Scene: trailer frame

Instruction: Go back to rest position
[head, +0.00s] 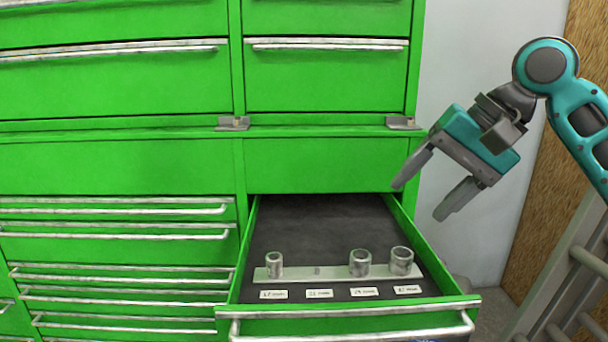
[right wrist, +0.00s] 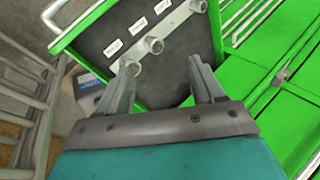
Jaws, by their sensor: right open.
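My right gripper (head: 424,190) is in the head view at the right, held above the right side of an open drawer. Its two fingers are spread apart with nothing between them. In the right wrist view the gripper (right wrist: 162,85) is also open and empty, with the drawer beyond the fingers. My left gripper is in neither view.
The open green drawer (head: 350,326) holds a light rack (head: 320,273) with three metal sockets (head: 360,263) and several white labels. The green cabinet (head: 120,165) fills the left and middle. A grey metal frame (head: 585,258) stands at the lower right.

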